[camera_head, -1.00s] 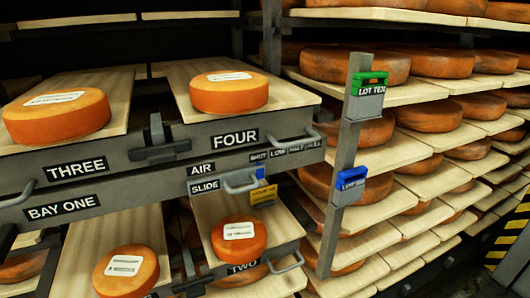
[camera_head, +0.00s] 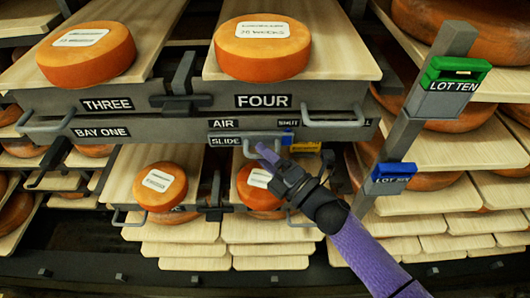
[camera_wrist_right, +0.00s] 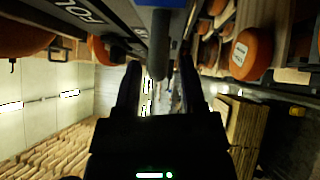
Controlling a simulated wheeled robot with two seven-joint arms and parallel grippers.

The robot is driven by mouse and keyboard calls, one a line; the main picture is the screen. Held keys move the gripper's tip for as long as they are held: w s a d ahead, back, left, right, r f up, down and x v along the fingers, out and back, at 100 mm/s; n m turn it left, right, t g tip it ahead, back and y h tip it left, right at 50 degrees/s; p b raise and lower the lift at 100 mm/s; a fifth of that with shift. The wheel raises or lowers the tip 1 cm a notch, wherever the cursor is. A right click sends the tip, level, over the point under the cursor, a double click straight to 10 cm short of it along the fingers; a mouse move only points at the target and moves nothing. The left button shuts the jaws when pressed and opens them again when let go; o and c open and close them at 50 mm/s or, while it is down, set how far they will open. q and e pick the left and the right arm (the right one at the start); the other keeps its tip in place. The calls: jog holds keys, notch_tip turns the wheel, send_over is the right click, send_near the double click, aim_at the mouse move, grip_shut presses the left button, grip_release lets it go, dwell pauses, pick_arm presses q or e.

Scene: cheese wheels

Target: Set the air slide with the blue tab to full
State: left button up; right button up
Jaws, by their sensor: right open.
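The air slide (camera_head: 222,141) is a grey bar with a pull handle (camera_head: 262,136) under the AIR label on the front of bay one. Its blue tab (camera_head: 287,138) sits just right of the handle, below the SHUT mark (camera_head: 289,122). The other scale marks are hard to read. My right gripper (camera_head: 266,152) is open at the handle, partly covering it. In the right wrist view, a dark bar (camera_wrist_right: 158,50) shows between the open fingers (camera_wrist_right: 159,85), with a bit of blue above it. I cannot tell whether they touch. My left gripper is out of view.
Cheese wheels (camera_head: 265,48) lie on boards THREE and FOUR above. A separate handle (camera_head: 333,121) sits to the right of FOUR. A post at right carries green (camera_head: 455,72) and blue (camera_head: 391,172) lot tags.

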jog(key=shift+w+a, duration=0.25)
jog(key=shift+a, duration=0.05)
grip_shut()
jog(key=shift+d, duration=0.1)
dwell(0.5)
jog(key=shift+d, duration=0.1)
dwell(0.6)
